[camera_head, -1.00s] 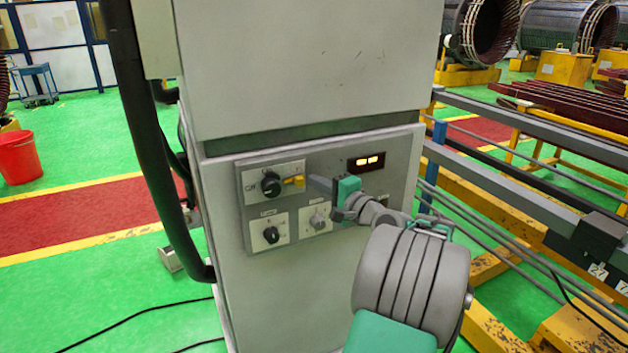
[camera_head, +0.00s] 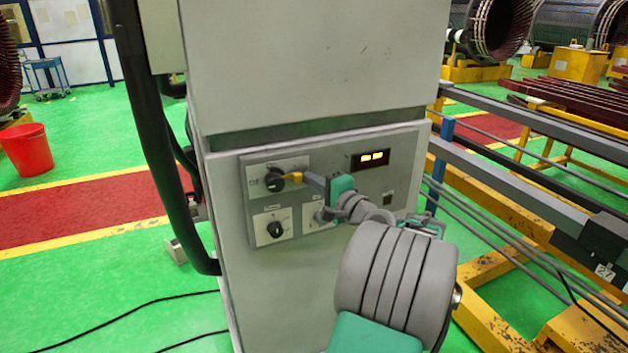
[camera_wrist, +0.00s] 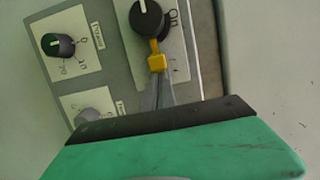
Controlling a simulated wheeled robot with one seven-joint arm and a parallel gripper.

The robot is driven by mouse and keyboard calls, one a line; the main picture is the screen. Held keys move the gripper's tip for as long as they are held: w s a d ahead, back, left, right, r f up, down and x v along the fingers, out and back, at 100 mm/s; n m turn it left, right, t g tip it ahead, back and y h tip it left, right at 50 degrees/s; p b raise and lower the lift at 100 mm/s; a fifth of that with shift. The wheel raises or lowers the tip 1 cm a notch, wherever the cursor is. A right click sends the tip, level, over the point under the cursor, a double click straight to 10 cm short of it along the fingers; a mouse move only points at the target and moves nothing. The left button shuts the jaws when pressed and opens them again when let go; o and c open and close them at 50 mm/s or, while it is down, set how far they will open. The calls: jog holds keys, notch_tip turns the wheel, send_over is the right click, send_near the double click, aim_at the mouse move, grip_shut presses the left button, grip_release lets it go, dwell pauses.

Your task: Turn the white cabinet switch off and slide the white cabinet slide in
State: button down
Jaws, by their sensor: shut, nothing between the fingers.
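The white cabinet (camera_head: 320,65) stands upright in the middle of the head view. Its grey panel carries a black rotary switch (camera_head: 275,181), seen at the top of the wrist view (camera_wrist: 146,18) with "On" lettering beside it. My gripper (camera_head: 290,177) is shut and empty. Its yellow fingertips (camera_wrist: 156,60) are at the right edge of the switch in the head view; I cannot tell whether they touch it. A part I can name as the slide is not clearly visible.
A second black knob (camera_head: 275,230) and a grey knob (camera_head: 322,214), partly behind my arm, sit lower on the panel. A lit display (camera_head: 371,159) is at the upper right. A thick black cable (camera_head: 150,150) runs down the cabinet's left side. Metal rails (camera_head: 520,180) stand to the right.

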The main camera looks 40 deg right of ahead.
jog(key=shift+a, duration=0.1)
jog(key=d, duration=0.1)
jog(key=s+d, duration=0.1)
jog(key=d, duration=0.1)
jog(key=shift+d, duration=0.15)
jog(key=s+b, duration=0.1)
jog(key=s, duration=0.9)
jog(key=shift+s+a+b, duration=0.2)
jog(key=shift+a+b, duration=0.05)
jog(key=shift+b, duration=0.15)
